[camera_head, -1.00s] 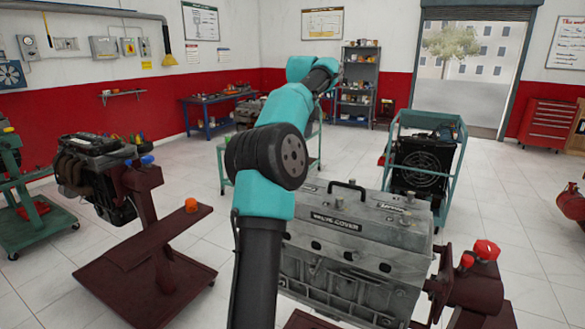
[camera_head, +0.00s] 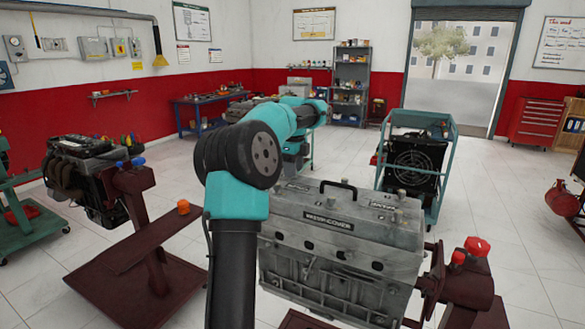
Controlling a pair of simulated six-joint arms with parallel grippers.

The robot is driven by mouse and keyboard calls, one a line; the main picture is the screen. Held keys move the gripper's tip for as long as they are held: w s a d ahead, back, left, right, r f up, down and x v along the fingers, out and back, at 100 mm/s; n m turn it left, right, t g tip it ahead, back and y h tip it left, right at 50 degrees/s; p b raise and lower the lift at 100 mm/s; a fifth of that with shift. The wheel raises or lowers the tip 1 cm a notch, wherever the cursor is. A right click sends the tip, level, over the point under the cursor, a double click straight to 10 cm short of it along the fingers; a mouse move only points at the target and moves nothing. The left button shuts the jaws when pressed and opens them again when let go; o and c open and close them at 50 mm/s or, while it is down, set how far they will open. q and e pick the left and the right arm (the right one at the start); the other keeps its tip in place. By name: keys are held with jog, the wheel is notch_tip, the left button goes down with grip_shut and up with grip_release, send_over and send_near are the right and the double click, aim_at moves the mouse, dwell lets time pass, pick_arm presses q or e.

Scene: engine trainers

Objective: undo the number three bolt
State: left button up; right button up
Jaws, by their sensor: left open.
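The grey engine block (camera_head: 340,265) stands at centre right with its valve cover (camera_head: 350,208) on top. The cover has a black handle and a dark label plate reading VALVE COVER. A bolt head (camera_head: 401,194) shows near the cover's right end. I cannot make out bolt numbers, so I cannot tell which is number three. My left arm reaches forward and bends down, with its gripper (camera_head: 291,173) by the cover's far left end. The gripper is open, but its fingertips are small and partly hidden behind the arm. My right gripper is not in view.
A dark red stand (camera_head: 470,280) with red knobs holds the engine's right end. Another engine (camera_head: 85,180) on a red stand is at left. A teal-framed radiator unit (camera_head: 415,165) stands behind the engine. The white floor at right is mostly clear.

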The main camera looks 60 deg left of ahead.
pick_arm(q)
jog(key=shift+c, duration=0.2)
grip_shut()
